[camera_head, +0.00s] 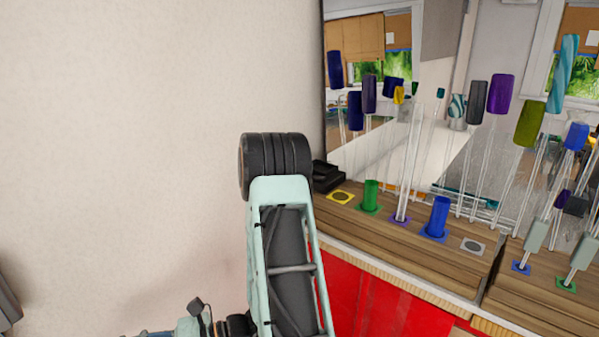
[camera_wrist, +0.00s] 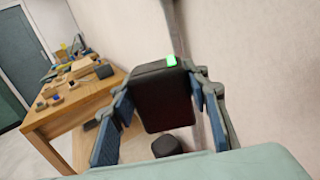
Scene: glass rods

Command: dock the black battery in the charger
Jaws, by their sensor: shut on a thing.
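The black battery (camera_wrist: 160,104) is a dark, rounded block with a small green patch on its top edge in the wrist view. My gripper (camera_wrist: 158,92) is shut on it, with blue-padded fingers at its left and right sides. It is held up in front of a pale wall. In the head view my arm hides the fingers and the battery. A black stepped block (camera_head: 326,176) stands at the left end of the wooden bench, just right of my arm; it may be the charger, but I cannot tell for sure.
The wooden bench (camera_head: 400,235) bears glass rods, a green cup (camera_head: 370,195), a blue cup (camera_head: 437,217) and coloured square pads. A mirror stands behind. Below the battery in the wrist view is a dark rounded object (camera_wrist: 167,146). A wooden table (camera_wrist: 60,115) is at left.

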